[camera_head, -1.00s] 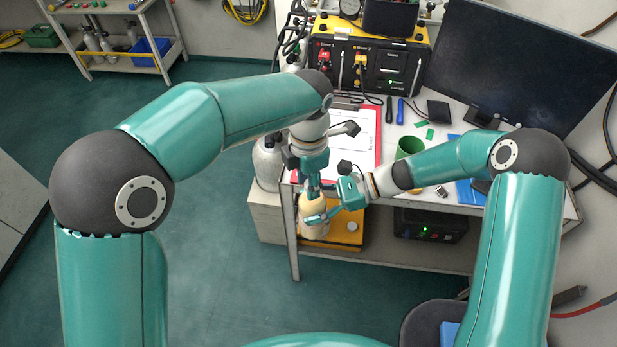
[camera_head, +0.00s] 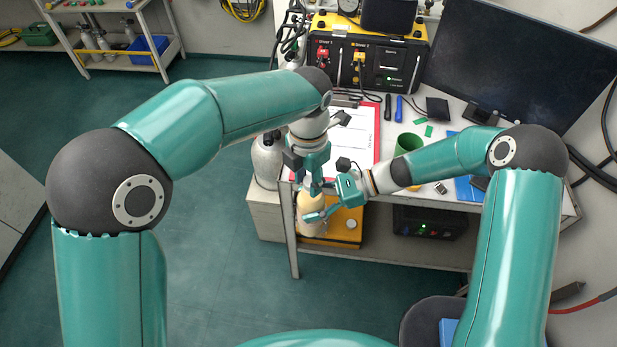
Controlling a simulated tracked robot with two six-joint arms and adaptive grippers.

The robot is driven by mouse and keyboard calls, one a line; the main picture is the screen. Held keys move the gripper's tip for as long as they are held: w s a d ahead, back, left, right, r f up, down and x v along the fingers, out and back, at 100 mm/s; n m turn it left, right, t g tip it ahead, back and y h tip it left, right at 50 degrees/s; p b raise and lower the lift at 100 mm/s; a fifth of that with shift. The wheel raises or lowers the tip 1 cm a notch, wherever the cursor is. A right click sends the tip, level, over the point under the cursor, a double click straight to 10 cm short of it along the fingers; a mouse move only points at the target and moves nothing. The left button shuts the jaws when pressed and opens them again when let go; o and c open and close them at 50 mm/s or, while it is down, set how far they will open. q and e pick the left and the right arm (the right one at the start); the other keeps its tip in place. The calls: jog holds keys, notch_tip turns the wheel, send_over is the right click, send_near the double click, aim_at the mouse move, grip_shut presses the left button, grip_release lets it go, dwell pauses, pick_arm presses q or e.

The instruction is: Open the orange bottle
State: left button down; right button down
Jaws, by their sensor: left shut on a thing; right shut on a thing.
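The orange bottle, a pale orange-tan shape (camera_head: 310,208), is between my two grippers in front of the bench's left front corner. My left gripper (camera_head: 315,187) reaches down from above and is shut at the bottle's top. Its fingers hide the top, so I cannot tell whether the cap is on or apart. My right gripper (camera_head: 318,214) comes in from the right and is shut on the bottle's side. The bottle looks roughly upright. Its lower end blends with the pale shape behind it.
The bench (camera_head: 290,225) holds a red clipboard (camera_head: 376,150), a green cup (camera_head: 408,144), a black and yellow air panel (camera_head: 370,60) and a monitor (camera_head: 520,60). Grey cylinders (camera_head: 267,160) stand at its left. A yellow case (camera_head: 345,228) is below. The floor at left is clear.

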pick_arm(q)
jog(key=shift+w+r, duration=0.15)
jog(key=shift+r, duration=0.1)
jog(key=shift+r, duration=0.85)
jog(key=shift+r, duration=2)
jog(key=shift+d, duration=0.2)
